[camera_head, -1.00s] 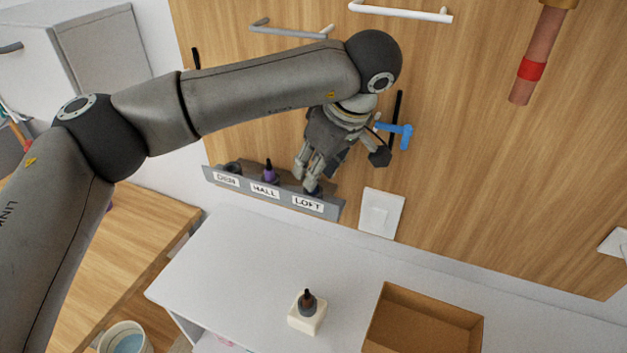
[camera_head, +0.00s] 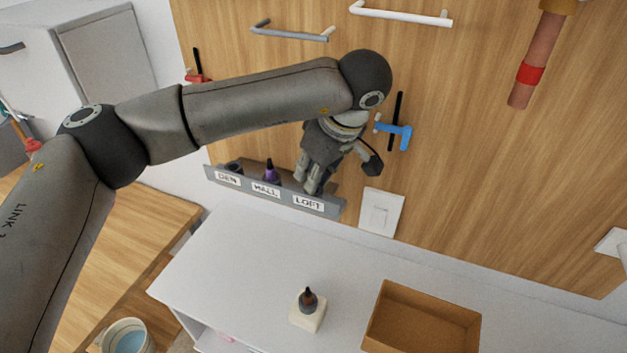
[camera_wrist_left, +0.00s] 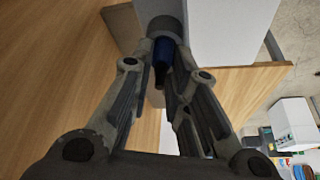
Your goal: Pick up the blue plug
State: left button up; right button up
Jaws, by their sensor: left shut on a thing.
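The blue plug (camera_wrist_left: 163,52) shows in the left wrist view between my left fingertips, with its dark narrow end toward the palm. My left gripper (camera_wrist_left: 163,68) is shut on it. In the head view my left gripper (camera_head: 313,187) points down at the LOFT place of the grey labelled rack (camera_head: 246,184) on the wooden wall. The fingers hide the plug there. I cannot tell whether the plug is still seated in its socket. My right gripper is not in view.
A purple plug (camera_head: 270,173) stands at HALL, left of my fingers. A dark ring (camera_head: 233,167) is at DEN. A blue valve handle (camera_head: 396,131) and a white switch (camera_head: 381,212) are close right. Below are a dark-topped bottle (camera_head: 308,300) and an open box (camera_head: 420,325).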

pick_arm(q)
jog(key=shift+r, duration=0.1)
jog(key=shift+r, duration=0.2)
jog(key=r+b, duration=0.1)
jog(key=r, duration=0.2)
jog(key=shift+s+b, duration=0.3)
jog(key=shift+b, duration=0.1)
jog(key=s+a+r+b, duration=0.1)
jog(key=s+r+b, duration=0.3)
jog(key=s+r, duration=0.5)
jog(key=s, duration=0.4)
jog(key=shift+s+a+r, duration=0.2)
jog(key=shift+a, duration=0.2)
jog(key=shift+f, duration=0.1)
